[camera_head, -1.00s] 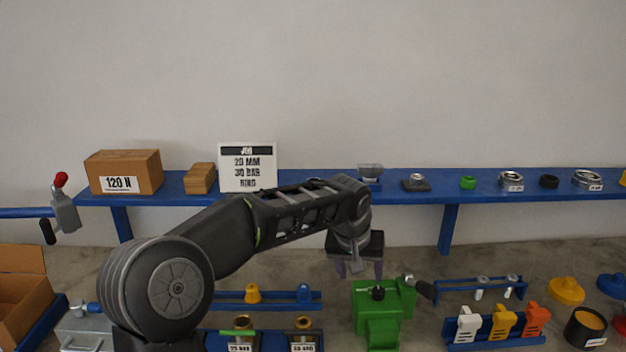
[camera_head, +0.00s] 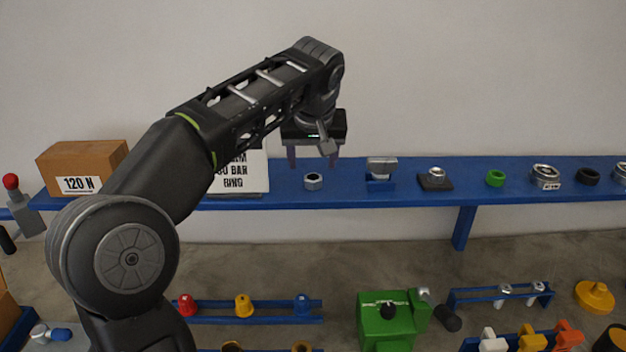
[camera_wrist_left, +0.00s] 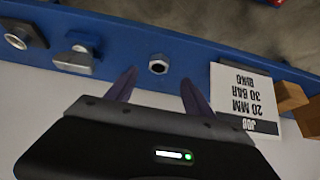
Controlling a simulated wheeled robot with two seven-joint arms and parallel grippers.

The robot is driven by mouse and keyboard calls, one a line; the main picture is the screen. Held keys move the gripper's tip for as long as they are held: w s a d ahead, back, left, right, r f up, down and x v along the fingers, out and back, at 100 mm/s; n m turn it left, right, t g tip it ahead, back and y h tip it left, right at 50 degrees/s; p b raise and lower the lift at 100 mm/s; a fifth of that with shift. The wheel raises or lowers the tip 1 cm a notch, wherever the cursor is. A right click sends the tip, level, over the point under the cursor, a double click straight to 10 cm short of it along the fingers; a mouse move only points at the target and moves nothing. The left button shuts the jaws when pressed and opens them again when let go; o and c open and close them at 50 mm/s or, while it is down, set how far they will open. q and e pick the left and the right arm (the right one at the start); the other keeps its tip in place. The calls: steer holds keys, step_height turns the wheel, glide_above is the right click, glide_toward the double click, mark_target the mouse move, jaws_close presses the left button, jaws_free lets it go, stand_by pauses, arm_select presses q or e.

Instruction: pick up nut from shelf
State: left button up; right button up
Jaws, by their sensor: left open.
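A silver hex nut (camera_head: 313,181) lies on the blue shelf (camera_head: 400,193), to the right of the white sign. It also shows in the left wrist view (camera_wrist_left: 158,64), between and beyond the two fingertips. My left gripper (camera_head: 313,163) is open and empty, pointing down above the shelf with the nut just below its fingers. In the left wrist view the fingers (camera_wrist_left: 157,82) are spread on either side of the nut and do not touch it. My right gripper is not in view.
A white sign (camera_head: 240,178) and a cardboard box (camera_head: 82,167) stand left of the nut. A grey block on a blue stand (camera_head: 381,168), a nut on a dark plate (camera_head: 435,179) and a green ring (camera_head: 495,178) sit to its right. A green vise (camera_head: 390,320) is below.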

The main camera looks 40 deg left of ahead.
mark_target(313, 177)
arm_select(q)
steer(key=shift+x, duration=1.15)
steer(key=shift+w+a+f+p, duration=0.2)
steer(key=shift+w+f+p, duration=0.1)
steer(key=shift+f+p, duration=0.15)
steer(key=p+x, duration=0.1)
steer(key=x, duration=0.2)
steer(key=shift+w+a+f, duration=0.1)
steer(key=shift+w+f, duration=0.05)
steer(key=shift+w, duration=0.1)
steer(key=shift+w+f, duration=0.1)
steer(key=shift+f, duration=0.15)
jaws_close()
